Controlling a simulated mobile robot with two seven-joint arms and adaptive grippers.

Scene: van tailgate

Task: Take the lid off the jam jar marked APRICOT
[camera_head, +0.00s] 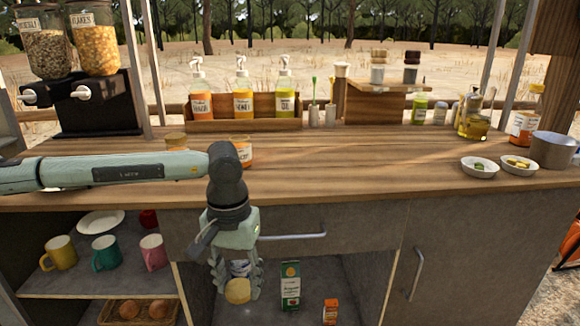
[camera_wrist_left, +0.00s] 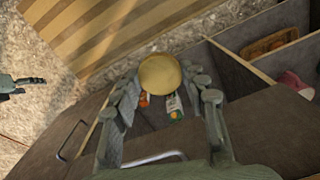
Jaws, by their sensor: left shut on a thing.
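My left gripper (camera_head: 238,288) hangs in front of the counter, over the open lower shelf. It is shut on a round tan lid (camera_head: 238,291), which also shows between the fingertips in the left wrist view (camera_wrist_left: 160,75). A jar with orange contents (camera_head: 243,153) stands on the counter, partly behind my left arm; its label is too small to read. Another jar (camera_head: 176,141) stands to its left, mostly hidden by the arm. What seems to be my right gripper (camera_wrist_left: 32,81) shows small at the left edge of the wrist view.
Pump bottles (camera_head: 243,104) stand in a wooden rack at the back. Two small bowls (camera_head: 479,167) and a pot (camera_head: 553,150) are at the right. Mugs (camera_head: 106,252) and cartons (camera_head: 290,285) stand on lower shelves. The counter's middle (camera_head: 350,155) is clear.

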